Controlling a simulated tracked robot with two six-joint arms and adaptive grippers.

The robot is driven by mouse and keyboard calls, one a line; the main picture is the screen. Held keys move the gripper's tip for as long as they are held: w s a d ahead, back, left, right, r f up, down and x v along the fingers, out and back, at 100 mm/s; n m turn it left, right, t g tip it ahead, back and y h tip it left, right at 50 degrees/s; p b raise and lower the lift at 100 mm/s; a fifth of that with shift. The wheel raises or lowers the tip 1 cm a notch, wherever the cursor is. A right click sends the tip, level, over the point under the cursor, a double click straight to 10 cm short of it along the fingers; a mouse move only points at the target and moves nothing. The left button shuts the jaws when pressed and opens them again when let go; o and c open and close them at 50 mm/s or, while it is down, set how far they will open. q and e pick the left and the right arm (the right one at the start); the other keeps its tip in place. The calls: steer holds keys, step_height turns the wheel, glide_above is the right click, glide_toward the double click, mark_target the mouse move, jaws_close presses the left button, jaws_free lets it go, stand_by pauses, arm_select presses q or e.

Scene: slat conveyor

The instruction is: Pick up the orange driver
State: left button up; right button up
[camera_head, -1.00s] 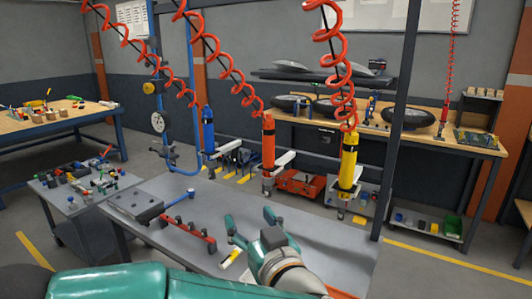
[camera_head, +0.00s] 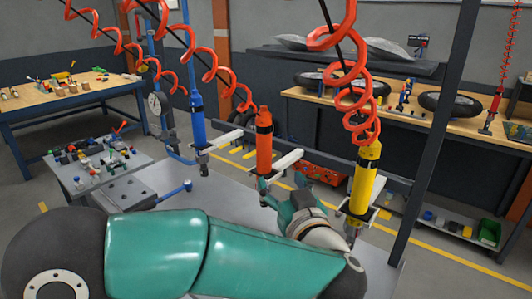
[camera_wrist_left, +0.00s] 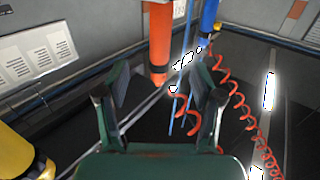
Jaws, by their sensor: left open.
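The orange driver (camera_head: 263,137) hangs upright on a red coiled hose between the blue and yellow drivers, at a white holder arm. My left gripper (camera_head: 281,190) is open and empty, beside and just below the orange driver in the head view. In the left wrist view the orange driver (camera_wrist_left: 160,38) stands ahead, in line with the gap between the open fingers (camera_wrist_left: 160,78), and it is not between them. The arm hides part of the table. My right gripper is not in view.
The blue driver (camera_head: 198,122) hangs to the left and the yellow driver (camera_head: 363,178) to the right, close to my left wrist. Red coiled hoses hang above. A dark post (camera_head: 435,135) stands at the right. The grey table (camera_head: 225,198) lies below.

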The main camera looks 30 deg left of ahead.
mark_target(266, 157)
arm_select(q)
steer(key=p+x, duration=0.1)
steer(key=x, duration=0.7)
steer(key=shift+a, duration=0.25)
steer(key=shift+w+a+r+p, duration=0.1)
steer(key=shift+w+a+p, duration=0.3)
steer(key=shift+p, duration=0.15)
steer(key=p+x, duration=0.1)
steer(key=x, duration=0.3)
steer(key=shift+c, duration=0.3)
jaws_close()
